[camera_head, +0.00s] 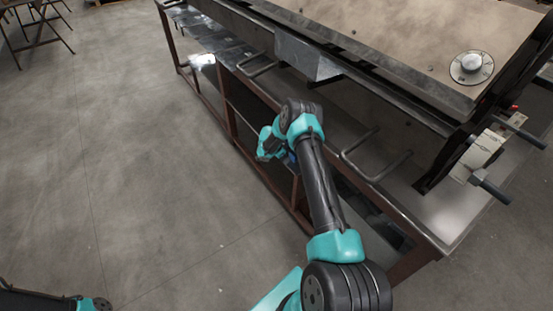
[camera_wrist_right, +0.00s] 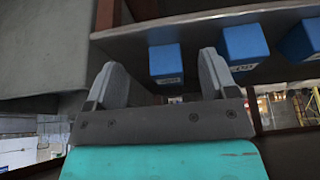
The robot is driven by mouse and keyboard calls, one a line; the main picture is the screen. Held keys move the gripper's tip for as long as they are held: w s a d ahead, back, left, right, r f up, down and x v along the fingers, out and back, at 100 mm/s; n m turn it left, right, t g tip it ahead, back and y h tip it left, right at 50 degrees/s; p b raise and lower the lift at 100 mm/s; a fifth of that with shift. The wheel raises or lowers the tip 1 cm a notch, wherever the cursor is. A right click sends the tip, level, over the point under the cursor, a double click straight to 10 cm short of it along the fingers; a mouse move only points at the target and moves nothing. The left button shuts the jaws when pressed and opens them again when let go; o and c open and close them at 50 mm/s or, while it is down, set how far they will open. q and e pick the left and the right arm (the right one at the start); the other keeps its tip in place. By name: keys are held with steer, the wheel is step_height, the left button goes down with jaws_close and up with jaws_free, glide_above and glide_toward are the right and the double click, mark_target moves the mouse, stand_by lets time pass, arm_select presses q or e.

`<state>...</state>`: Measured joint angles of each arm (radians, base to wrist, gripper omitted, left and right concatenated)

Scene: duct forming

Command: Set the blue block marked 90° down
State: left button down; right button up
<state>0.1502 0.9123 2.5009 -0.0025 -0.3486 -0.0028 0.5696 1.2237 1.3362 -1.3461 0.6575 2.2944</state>
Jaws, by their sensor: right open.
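My right gripper (camera_wrist_right: 163,62) is open in the right wrist view, its two grey fingers apart. A blue block (camera_wrist_right: 166,60) shows between and beyond the fingertips, with a small pale label on its lower edge. A second blue block (camera_wrist_right: 246,42) and a third blue block (camera_wrist_right: 304,38), cut by the frame, are to its right. The labels are too blurred or small to read, so I cannot tell which block is marked 90°. In the head view my right arm reaches to the bench's front side, and its fingers are hidden. My left gripper is out of view.
The blocks are against a grey metal shelf (camera_wrist_right: 210,24) of the bench. In the head view, a forming machine (camera_head: 400,45) with a dial (camera_head: 471,67) stands on the bench. Loop handles (camera_head: 375,160) stick out along the front edge.

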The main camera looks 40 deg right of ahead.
steer(key=shift+w+a, duration=0.2)
steer(key=shift+a, duration=1.25)
steer(key=s+a+r+n+y, duration=0.1)
steer(key=s+a+n+y, duration=0.35)
steer(key=a, duration=0.85)
steer(key=s+a+r+n+y, duration=0.1)
steer(key=s+a+n+y, duration=0.35)
steer(key=a, duration=0.75)
steer(key=s+a+r+n, duration=0.4)
steer(key=s+a, duration=0.2)
steer(key=s, duration=0.3)
steer(key=s+a+r+n+t, duration=0.1)
steer(key=s+a+r+n, duration=0.3)
steer(key=s, duration=0.6)
steer(key=shift+s+a+r+n+h, duration=0.15)
steer(key=shift+a+r+n+h, duration=0.35)
steer(key=shift+a, duration=0.6)
steer(key=shift+r, duration=0.1)
